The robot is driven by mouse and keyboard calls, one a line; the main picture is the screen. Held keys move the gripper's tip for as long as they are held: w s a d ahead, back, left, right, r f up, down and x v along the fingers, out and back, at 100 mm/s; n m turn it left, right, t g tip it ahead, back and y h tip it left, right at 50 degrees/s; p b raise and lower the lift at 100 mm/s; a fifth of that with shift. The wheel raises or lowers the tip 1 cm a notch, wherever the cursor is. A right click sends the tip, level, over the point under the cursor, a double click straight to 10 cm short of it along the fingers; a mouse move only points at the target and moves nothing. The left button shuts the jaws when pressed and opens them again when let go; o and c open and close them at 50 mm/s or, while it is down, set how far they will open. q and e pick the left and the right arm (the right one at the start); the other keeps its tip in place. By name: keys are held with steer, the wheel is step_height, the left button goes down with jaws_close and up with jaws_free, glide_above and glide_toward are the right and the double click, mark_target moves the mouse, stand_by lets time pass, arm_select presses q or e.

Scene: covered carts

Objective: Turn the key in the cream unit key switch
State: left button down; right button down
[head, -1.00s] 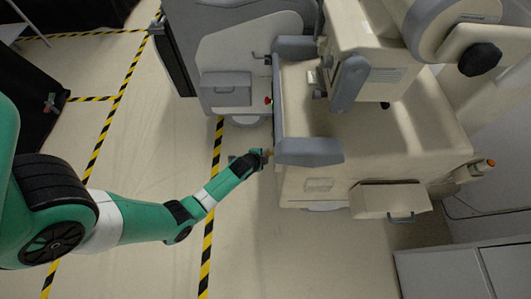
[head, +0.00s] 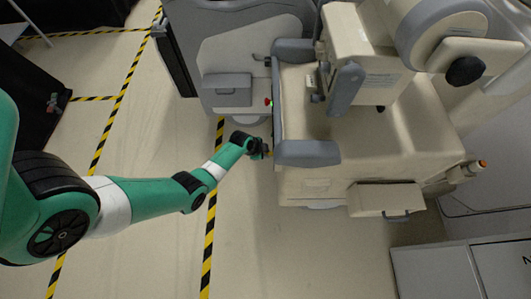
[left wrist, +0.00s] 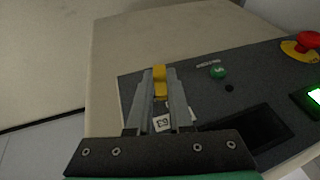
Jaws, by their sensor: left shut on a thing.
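The cream unit (head: 400,140) stands right of centre in the head view, with its left end facing my left arm. My left gripper (head: 267,148) is beside that end. In the left wrist view its two grey fingers (left wrist: 161,88) are shut on a small yellow piece, which looks like the key (left wrist: 160,82). They are over the left part of the dark control panel (left wrist: 215,105). The key switch is hidden behind the fingers, so I cannot tell how far the key sits in it. My right gripper is not in view.
The panel also has a green button (left wrist: 218,72), a red emergency knob (left wrist: 308,40), a lit green switch (left wrist: 314,96) and a dark screen (left wrist: 250,130). A grey unit (head: 245,50) stands behind. The floor (head: 255,240) in front is clear.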

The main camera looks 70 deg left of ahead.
arm_select(q)
steer(key=shift+a+r+h+p, duration=0.2)
steer(key=shift+h+p, duration=0.3)
steer(key=shift+p, duration=0.35)
steer(key=shift+w+f+g+h, duration=0.1)
steer(key=shift+g+h, duration=0.2)
steer(key=shift+g, duration=0.1)
steer(key=shift+h, duration=0.3)
steer(key=c, duration=0.8)
jaws_free()
steer(key=shift+o, duration=0.2)
